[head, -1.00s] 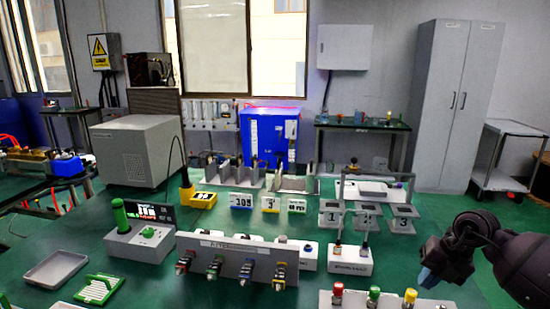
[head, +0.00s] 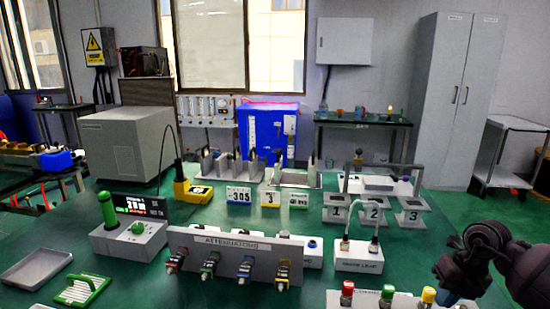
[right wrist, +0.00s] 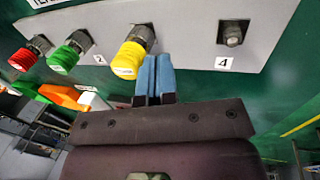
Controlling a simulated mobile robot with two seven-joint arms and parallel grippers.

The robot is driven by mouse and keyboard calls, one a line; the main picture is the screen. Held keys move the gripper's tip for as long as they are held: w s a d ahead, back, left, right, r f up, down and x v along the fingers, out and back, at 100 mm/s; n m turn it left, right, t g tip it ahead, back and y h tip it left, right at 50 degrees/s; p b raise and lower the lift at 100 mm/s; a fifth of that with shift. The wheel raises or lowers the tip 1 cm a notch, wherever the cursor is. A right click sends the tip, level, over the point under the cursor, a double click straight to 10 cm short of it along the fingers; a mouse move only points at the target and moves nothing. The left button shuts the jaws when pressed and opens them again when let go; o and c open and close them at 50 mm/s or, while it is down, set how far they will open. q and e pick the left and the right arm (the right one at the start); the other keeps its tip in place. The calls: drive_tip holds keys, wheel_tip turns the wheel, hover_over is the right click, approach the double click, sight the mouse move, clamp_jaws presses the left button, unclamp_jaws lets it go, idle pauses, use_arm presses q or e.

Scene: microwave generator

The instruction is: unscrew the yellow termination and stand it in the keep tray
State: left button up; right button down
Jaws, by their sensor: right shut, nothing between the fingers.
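The yellow termination (right wrist: 128,60) is a ribbed yellow cap on a metal connector of a grey panel (right wrist: 190,25), seen in the right wrist view. It also shows at the bottom right of the head view (head: 428,295). My right gripper (right wrist: 155,78) has blue fingers that are shut and empty. Its tips are just right of the yellow cap in the right wrist view; I cannot tell whether they touch it. A shallow grey tray (head: 36,270) lies empty at the left of the head view; I cannot read whether it is the keep tray. My left gripper is out of view.
A red cap (right wrist: 20,60) and a green cap (right wrist: 62,58) sit left of the yellow one. A bare connector (right wrist: 232,36) is at label 4.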

drive_tip(key=shift+f, duration=1.05)
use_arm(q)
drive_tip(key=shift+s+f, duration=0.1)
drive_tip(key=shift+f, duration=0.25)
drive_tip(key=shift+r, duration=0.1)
use_arm(e)
drive_tip(key=shift+w+a, duration=0.2)
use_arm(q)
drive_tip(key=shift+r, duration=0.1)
use_arm(e)
drive_tip(key=shift+w+d, duration=0.25)
drive_tip(key=shift+w, duration=0.55)
drive_tip(key=shift+d, duration=0.35)
drive_tip(key=shift+r, duration=0.1)
drive_tip(key=shift+r+p, duration=1.25)
drive_tip(key=shift+r, duration=1.85)
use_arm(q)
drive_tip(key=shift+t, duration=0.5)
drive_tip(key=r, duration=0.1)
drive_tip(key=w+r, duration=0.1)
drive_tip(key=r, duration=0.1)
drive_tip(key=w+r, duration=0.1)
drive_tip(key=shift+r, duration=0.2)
use_arm(e)
drive_tip(key=shift+s+f, duration=0.1)
